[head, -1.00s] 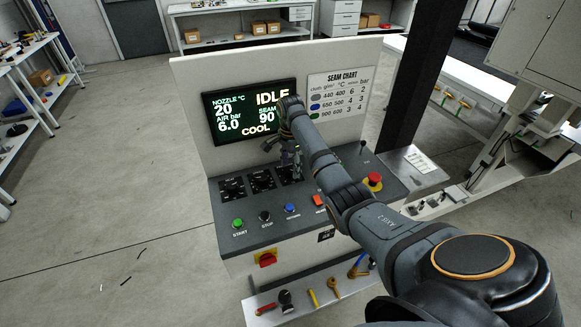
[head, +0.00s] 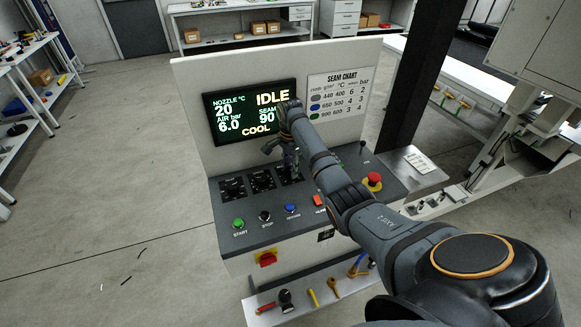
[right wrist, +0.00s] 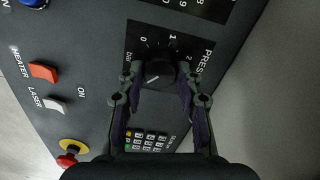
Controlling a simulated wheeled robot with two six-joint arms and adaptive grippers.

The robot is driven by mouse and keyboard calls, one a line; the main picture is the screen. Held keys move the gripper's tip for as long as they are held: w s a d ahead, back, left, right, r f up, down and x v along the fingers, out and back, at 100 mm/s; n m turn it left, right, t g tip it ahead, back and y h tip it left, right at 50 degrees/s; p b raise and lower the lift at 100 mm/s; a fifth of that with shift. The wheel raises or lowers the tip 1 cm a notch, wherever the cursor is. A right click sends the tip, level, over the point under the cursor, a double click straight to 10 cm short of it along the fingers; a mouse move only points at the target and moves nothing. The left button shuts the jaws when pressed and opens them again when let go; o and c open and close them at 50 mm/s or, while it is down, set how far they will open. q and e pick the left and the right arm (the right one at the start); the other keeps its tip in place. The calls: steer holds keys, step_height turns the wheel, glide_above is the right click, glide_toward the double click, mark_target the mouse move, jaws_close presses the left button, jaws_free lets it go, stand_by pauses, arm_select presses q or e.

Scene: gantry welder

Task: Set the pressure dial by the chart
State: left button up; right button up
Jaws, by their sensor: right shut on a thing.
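The pressure dial (right wrist: 158,73) is a round black knob on a black plate in the right wrist view. Its scale shows 0, 1 and 2 above it; a light line on the knob slants toward the lower left. My right gripper (right wrist: 159,80) is shut on the knob, one finger on each side. In the head view my right gripper (head: 291,170) reaches down to the rightmost dial and hides most of it. The seam chart (head: 338,92) hangs right of the screen (head: 250,112), which reads IDLE, COOL, air 6.0 bar, seam 90. My left gripper is not seen.
Two other dials (head: 232,188) sit left of the gripper. Green (head: 239,223), black and blue buttons and an orange switch line the console front. A red emergency stop (head: 374,179) is at the right. Tools lie on a shelf (head: 310,300) below.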

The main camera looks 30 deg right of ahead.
steer(key=shift+r+n+p, duration=0.2)
steer(key=shift+n+p, duration=0.2)
steer(key=shift+p, duration=0.2)
steer(key=n+p, duration=0.3)
steer(key=shift+r, duration=0.1)
steer(key=n+p, duration=0.2)
steer(key=n, duration=0.1)
steer(key=shift+w+n, duration=0.1)
steer(key=shift+n, duration=0.2)
steer(key=shift+a+f+n+p, duration=0.1)
steer(key=shift+f+n+p, duration=0.15)
steer(key=shift+n+p, duration=0.8)
steer(key=shift+n, duration=0.55)
steer(key=o, duration=1.2)
steer(key=shift+c, duration=0.2)
